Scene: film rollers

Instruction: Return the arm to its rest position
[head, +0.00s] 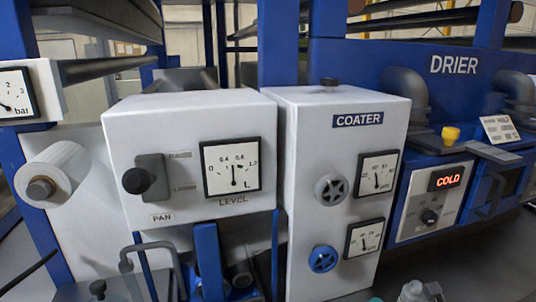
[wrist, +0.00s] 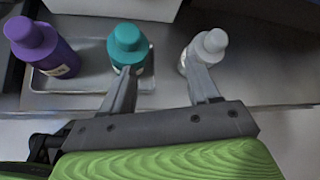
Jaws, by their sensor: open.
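My gripper (wrist: 160,70) shows in the wrist view with its two grey fingers spread apart and nothing between them. The left finger overlaps a teal bottle (wrist: 128,42) in the picture, and the right finger overlaps a white bottle (wrist: 210,43). I cannot tell how far the fingertips are from the bottles. I see neither my gripper nor my arm in the head view.
A purple bottle (wrist: 50,48) stands at the left on a grey metal tray (wrist: 85,99), with the teal bottle beside it. The head view shows the white PAN box (head: 190,125), the COATER cabinet (head: 335,200) and the blue DRIER (head: 455,100) reading COLD.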

